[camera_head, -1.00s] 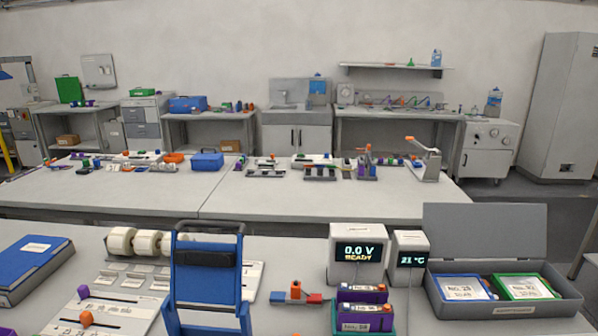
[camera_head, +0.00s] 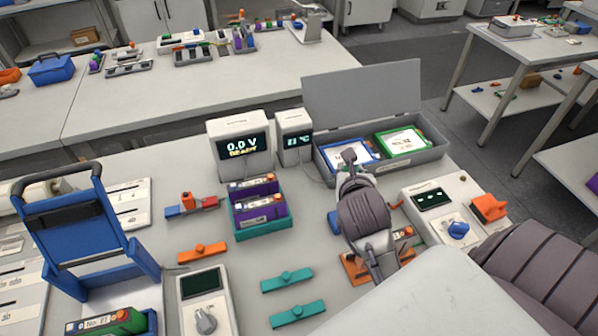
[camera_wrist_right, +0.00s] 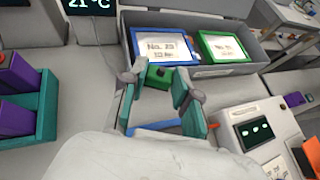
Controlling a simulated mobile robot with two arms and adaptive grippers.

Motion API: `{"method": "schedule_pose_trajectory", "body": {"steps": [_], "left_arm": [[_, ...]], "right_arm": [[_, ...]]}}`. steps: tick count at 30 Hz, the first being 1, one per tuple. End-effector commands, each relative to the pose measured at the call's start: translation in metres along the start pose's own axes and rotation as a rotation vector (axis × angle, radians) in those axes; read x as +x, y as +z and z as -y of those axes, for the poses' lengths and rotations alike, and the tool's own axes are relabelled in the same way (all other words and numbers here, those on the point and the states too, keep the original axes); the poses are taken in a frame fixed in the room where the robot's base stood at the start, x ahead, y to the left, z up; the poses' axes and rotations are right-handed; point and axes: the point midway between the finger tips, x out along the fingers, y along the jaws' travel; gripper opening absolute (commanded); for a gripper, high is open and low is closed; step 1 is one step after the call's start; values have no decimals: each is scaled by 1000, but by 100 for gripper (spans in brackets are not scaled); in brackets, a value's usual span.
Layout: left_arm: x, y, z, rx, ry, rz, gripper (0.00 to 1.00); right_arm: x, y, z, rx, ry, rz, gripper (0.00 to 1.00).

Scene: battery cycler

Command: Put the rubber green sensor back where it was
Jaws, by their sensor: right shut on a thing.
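The small green sensor (camera_wrist_right: 158,76) is between the fingertips of my right gripper (camera_wrist_right: 158,80) in the right wrist view. The gripper is shut on it, just in front of the blue-framed case in the grey box. In the head view my right gripper (camera_head: 349,165) reaches toward the grey box, and the wrist hides the sensor. The temperature display (camera_head: 295,137) stands left of the gripper; its top part is cut off in the wrist view (camera_wrist_right: 88,5). My left gripper is not in view.
The open grey box (camera_head: 432,152) holds blue-framed and green-framed cases. A teal tray (camera_head: 262,226) with purple cells stands left of my arm, below the voltage display (camera_head: 240,147). A white device (camera_head: 455,212) with a knob is to the right. Two teal bars lie on the table in front.

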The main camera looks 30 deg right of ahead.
Motion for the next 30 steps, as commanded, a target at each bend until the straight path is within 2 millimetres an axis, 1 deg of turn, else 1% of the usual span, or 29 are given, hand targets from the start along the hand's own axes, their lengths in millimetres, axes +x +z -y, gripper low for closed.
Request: {"method": "schedule_pose_trajectory", "body": {"steps": [2,8,12,15,20,27,30], "left_arm": [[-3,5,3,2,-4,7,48],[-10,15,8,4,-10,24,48],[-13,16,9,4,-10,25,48],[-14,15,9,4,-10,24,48],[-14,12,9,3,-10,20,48],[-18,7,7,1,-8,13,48],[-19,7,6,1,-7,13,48]], "right_arm": [[9,-3,-9,1,0,-3,0],[40,-16,-51,0,2,-2,0],[61,-25,-77,-1,1,-2,0],[72,-30,-90,-1,0,-1,0],[79,-35,-98,-1,0,1,0],[95,-64,-98,-2,-1,-3,0],[98,-69,-99,-1,0,1,0]]}}
